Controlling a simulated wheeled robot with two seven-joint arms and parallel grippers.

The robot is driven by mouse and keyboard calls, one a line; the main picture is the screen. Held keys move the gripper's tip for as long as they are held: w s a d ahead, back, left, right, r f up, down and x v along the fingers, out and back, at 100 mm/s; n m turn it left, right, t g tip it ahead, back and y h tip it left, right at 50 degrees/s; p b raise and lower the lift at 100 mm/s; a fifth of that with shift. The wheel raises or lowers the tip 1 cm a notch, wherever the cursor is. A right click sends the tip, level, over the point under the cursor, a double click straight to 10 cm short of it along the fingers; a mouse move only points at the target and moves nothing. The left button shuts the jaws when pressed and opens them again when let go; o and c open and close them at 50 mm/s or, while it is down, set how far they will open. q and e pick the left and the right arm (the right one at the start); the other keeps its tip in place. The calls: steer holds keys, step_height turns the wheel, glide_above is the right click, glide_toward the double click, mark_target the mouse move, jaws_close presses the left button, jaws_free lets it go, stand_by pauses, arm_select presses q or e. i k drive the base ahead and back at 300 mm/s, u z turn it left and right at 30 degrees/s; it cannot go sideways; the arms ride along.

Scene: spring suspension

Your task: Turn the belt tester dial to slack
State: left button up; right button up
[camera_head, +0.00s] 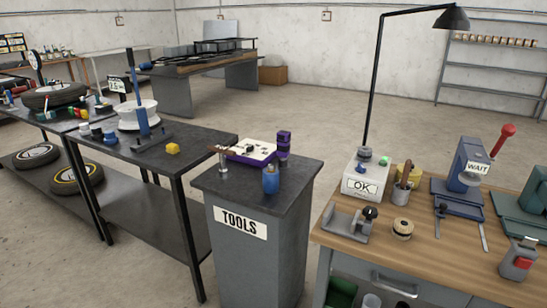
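I cannot tell for certain which thing is the belt tester, and no slack marking is readable. A blue press-like device (466,165) with a WAIT label and a red-tipped lever (502,139) stands to the right. Neither of my grippers shows in the head view.
A dark TOOLS cabinet (262,260) stands at centre, bearing a cream-and-purple tray (250,152) and a blue bottle (271,180). A dark table (190,150) is at left. A tall black lamp (378,80) rises behind the wooden workbench (420,245). Open floor lies behind.

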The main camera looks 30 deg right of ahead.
mark_target(361, 169)
steer(key=u, duration=0.35)
steer(key=i, duration=1.25)
steer(key=z, duration=1.6)
